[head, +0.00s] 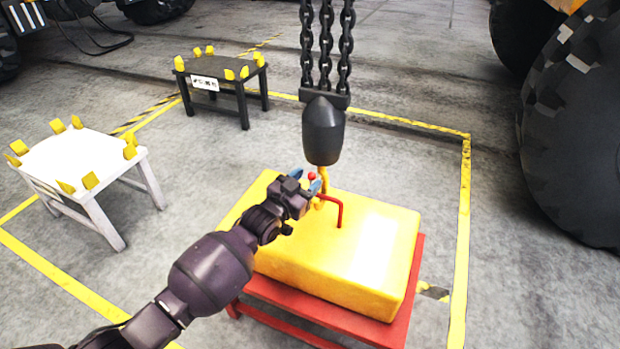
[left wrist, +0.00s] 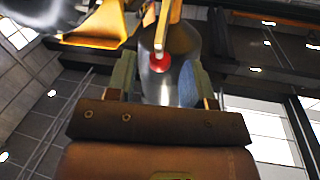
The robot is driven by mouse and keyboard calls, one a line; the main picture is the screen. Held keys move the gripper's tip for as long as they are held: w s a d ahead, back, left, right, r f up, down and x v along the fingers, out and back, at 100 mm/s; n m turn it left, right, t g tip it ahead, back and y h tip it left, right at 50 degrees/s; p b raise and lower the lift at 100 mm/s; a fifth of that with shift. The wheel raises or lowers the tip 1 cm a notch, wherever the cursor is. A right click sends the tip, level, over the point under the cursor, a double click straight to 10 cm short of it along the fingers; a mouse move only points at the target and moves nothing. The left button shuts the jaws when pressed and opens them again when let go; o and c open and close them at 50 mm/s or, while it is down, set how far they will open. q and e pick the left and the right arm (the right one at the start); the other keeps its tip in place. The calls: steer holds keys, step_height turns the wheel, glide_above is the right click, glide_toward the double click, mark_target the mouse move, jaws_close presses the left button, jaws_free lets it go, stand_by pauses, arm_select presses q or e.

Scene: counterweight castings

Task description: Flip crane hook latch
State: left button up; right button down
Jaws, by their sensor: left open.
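The crane hook hangs from chains under a dark hook block (head: 323,130). Its yellow hook (head: 324,182) is close to a red lifting eye (head: 340,212) on a yellow casting (head: 370,250); whether they touch is unclear. A small red knob (head: 312,176), apparently on the latch, shows beside the hook. My left gripper (head: 306,182) is open at the hook, its blue fingertips by the knob. In the left wrist view the red knob (left wrist: 160,61) appears between the spread fingers (left wrist: 157,82), with the hook block behind. I cannot tell whether the fingers touch it. My right gripper is not in view.
The casting rests on a red stand (head: 408,310). A white stand (head: 75,155) and a black stand (head: 222,75), both with yellow corner pieces, are at left. Yellow floor lines (head: 464,200) surround the area. A large tyre (head: 575,130) is at right. Floor between the stands is clear.

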arm_select(q)
steer(key=shift+x, duration=0.85)
jaws_close()
steer(key=shift+f, duration=0.15)
